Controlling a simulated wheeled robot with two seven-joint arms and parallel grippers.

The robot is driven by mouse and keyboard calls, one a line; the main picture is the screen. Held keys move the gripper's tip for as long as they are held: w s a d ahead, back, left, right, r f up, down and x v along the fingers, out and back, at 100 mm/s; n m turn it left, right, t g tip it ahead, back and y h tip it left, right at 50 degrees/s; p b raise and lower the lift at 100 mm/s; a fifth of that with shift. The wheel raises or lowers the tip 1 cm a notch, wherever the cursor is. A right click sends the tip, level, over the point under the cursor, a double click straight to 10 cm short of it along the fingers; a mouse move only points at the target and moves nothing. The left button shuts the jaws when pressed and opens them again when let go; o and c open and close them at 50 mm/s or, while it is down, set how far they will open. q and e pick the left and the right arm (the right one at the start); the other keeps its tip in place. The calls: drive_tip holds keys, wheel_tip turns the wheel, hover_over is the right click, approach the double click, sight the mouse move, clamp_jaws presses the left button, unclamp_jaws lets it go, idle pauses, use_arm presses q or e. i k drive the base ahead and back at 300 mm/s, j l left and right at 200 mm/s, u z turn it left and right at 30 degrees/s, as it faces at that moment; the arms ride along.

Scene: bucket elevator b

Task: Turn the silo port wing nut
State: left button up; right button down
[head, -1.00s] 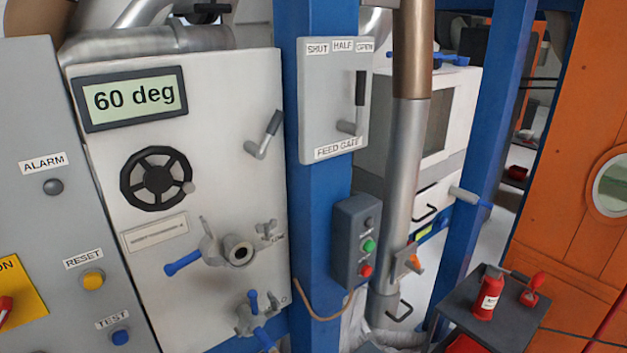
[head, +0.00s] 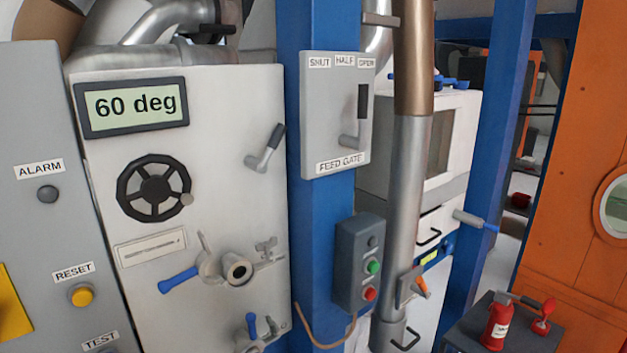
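A small grey wing nut (head: 266,246) sits on the white panel (head: 220,120), just right of a round open port (head: 238,270). A swung-aside cover with a blue handle (head: 179,280) is beside that port on its left. A second, lower fitting with an upright blue lever (head: 252,326) and a small wing-shaped part (head: 271,325) is partly cut off by the bottom edge. I cannot read which port is labelled as the silo port. Neither of my grippers is in view.
A blue post (head: 318,215) carries the feed gate box (head: 335,100) and a button box (head: 357,262) right of the panel. A black handwheel (head: 154,188) and a lever (head: 265,148) stick out above the port.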

sight(273, 327)
drive_tip(key=u, duration=1.6)
drive_tip(key=k+j+z, duration=0.15)
drive_tip(key=z, duration=0.3)
drive_tip(key=k+j+z, duration=0.15)
drive_tip(key=j+z, duration=0.15)
drive_tip(key=z, duration=0.15)
drive_tip(key=k+j+z, duration=0.15)
drive_tip(key=z, duration=0.3)
drive_tip(key=k, duration=0.05)
